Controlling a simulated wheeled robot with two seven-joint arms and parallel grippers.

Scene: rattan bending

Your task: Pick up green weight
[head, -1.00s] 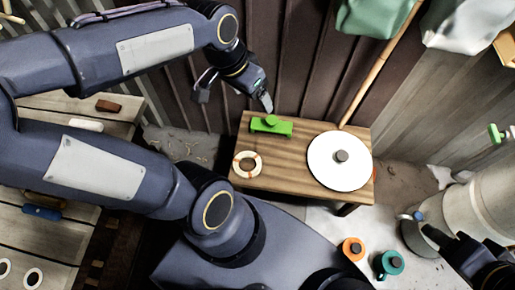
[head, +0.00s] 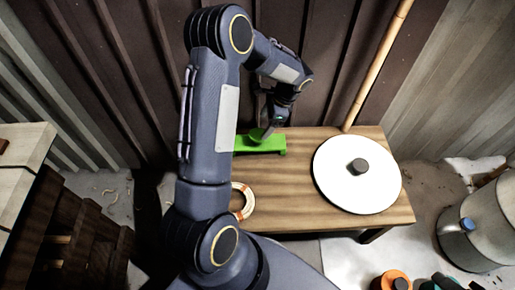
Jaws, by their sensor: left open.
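A green block (head: 265,146) lies on the wooden table near its back left edge. A green round piece (head: 254,135) shows on top of it, partly hidden by my gripper. My left gripper (head: 268,131) is open, reaching down at the block's top beside the round piece. I cannot tell whether it touches it. A teal-green round weight with a dark knob (head: 443,283) shows at the bottom edge, cut off by the frame. My right gripper is out of view.
The wooden table (head: 290,205) carries a white disc (head: 335,182) with a dark knob and a cream ring (head: 244,203), partly behind my left arm. A bamboo pole (head: 378,64) leans behind. An orange weight (head: 384,282) and a grey barrel (head: 485,235) stand front right.

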